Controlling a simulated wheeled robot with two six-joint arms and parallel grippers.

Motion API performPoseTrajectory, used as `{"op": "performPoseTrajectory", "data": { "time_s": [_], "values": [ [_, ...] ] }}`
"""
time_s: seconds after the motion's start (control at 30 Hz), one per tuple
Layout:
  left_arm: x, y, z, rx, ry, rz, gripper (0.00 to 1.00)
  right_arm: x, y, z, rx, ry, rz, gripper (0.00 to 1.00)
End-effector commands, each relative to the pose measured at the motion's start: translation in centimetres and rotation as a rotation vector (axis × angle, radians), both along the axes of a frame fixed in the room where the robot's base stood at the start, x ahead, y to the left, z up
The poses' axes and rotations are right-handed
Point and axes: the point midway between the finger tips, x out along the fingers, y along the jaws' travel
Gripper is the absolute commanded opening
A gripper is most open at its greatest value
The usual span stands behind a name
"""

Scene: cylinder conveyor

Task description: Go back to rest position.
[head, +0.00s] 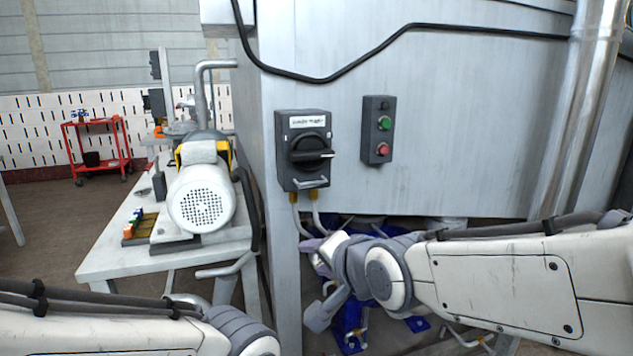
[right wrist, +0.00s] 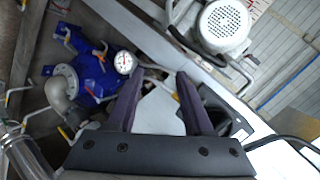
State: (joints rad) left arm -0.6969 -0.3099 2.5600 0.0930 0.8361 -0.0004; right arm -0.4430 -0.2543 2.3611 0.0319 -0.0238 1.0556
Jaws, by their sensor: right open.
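My right arm (head: 500,280) comes in from the right, in front of the grey cabinet, and its gripper (head: 318,262) is low by the cabinet's left front post. In the right wrist view, the right gripper (right wrist: 160,76) has its two purple fingers apart with nothing held between them. My left arm (head: 230,335) shows only in part at the lower left. Its gripper is out of the frame.
The grey cabinet (head: 460,120) carries a black rotary switch (head: 308,150) and a button box (head: 378,130). Blue pump parts (right wrist: 95,75) with a gauge (right wrist: 123,62) lie low beside the right gripper. A motor (head: 200,200) stands on a white table (head: 110,245) at left.

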Motion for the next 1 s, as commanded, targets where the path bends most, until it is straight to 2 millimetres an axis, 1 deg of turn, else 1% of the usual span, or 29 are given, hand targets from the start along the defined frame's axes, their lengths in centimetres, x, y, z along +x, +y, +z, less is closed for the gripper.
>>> {"op": "performPoseTrajectory", "data": {
  "time_s": [0.03,0.07,0.1,0.17,0.2,0.33,0.4,0.47,0.5,0.53,0.6,0.67,0.77,0.87,0.97,1.0],
  "values": [
    [0.0,0.0,0.0,0.0,0.0,0.0,0.5,-2.6,0.6,-3.0,-0.143,0.07,0.106,0.51],
    [0.0,0.0,0.0,0.0,0.0,0.0,0.5,-4.2,0.7,-4.5,-0.226,0.107,0.175,0.51],
    [0.0,0.0,0.0,0.0,0.0,0.0,0.5,-6.2,0.7,-6.4,-0.329,0.155,0.265,0.51],
    [0.0,0.0,0.0,0.0,0.0,0.0,0.5,-9.2,0.4,-8.9,-0.465,0.218,0.405,0.51],
    [0.0,0.0,0.0,0.0,0.0,0.0,0.5,-11.1,0.1,-10.2,-0.542,0.256,0.495,0.51],
    [0.0,0.0,0.0,0.0,0.0,0.0,0.5,-16.9,-1.4,-13.3,-0.741,0.363,0.785,0.51],
    [0.0,0.0,0.0,0.0,0.0,0.0,0.5,-19.8,-2.4,-14.4,-0.824,0.411,0.941,0.51],
    [0.0,0.0,0.0,0.0,0.0,0.0,0.5,-22.3,-3.4,-15.1,-0.885,0.45,1.077,0.51],
    [0.0,0.0,0.0,0.0,0.0,0.0,0.5,-23.8,-4.1,-15.5,-0.92,0.475,1.169,0.51],
    [0.0,0.0,1.1,0.001,0.001,0.0,0.5,-24.1,-4.2,-14.3,-0.927,0.479,1.19,0.51],
    [0.0,0.0,3.2,0.0,0.0,0.0,0.5,-23.8,-4.1,-12.2,-0.922,0.474,1.175,0.51],
    [0.0,0.0,4.5,-0.001,-0.001,0.0,0.5,-23.7,-4.1,-10.9,-0.921,0.475,1.172,0.51],
    [0.0,0.0,7.0,-0.001,-0.001,0.0,0.5,-23.7,-4.1,-8.5,-0.92,0.474,1.171,0.51],
    [0.0,0.0,9.8,0.0,0.0,0.0,0.5,-23.7,-4.1,-5.6,-0.92,0.474,1.169,0.51],
    [0.0,0.0,13.2,0.0,0.0,0.0,0.5,-23.7,-4.1,-2.2,-0.92,0.474,1.169,0.51],
    [0.0,0.0,14.6,0.0,0.0,0.0,0.5,-23.7,-4.1,-0.8,-0.92,0.474,1.169,0.51]
  ]
}}
